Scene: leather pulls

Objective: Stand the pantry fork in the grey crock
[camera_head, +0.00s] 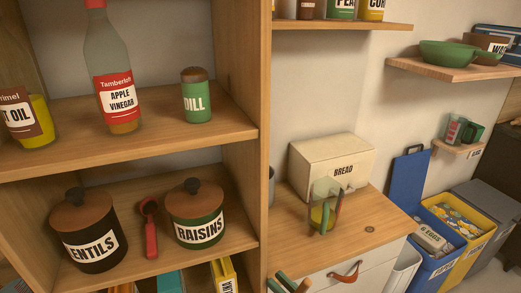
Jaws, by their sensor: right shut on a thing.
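A grey crock (271,186) shows only as a narrow strip on the counter, mostly hidden behind the pantry's right upright. Thin green and brown pieces at the bottom edge appear to be my right gripper (290,284), cut off by the frame. It is shut, seemingly on the pantry fork, whose shape I cannot make out clearly. It is in front of the counter's near left corner, below and nearer than the crock. My left gripper is not in view.
The pantry holds a vinegar bottle (108,75), dill jar (196,100), lentils jar (88,240), red scoop (149,225) and raisins jar (196,215). A glass jug (325,207) and bread box (333,164) stand on the counter (375,215). A leather pull (345,273) hangs on the drawer.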

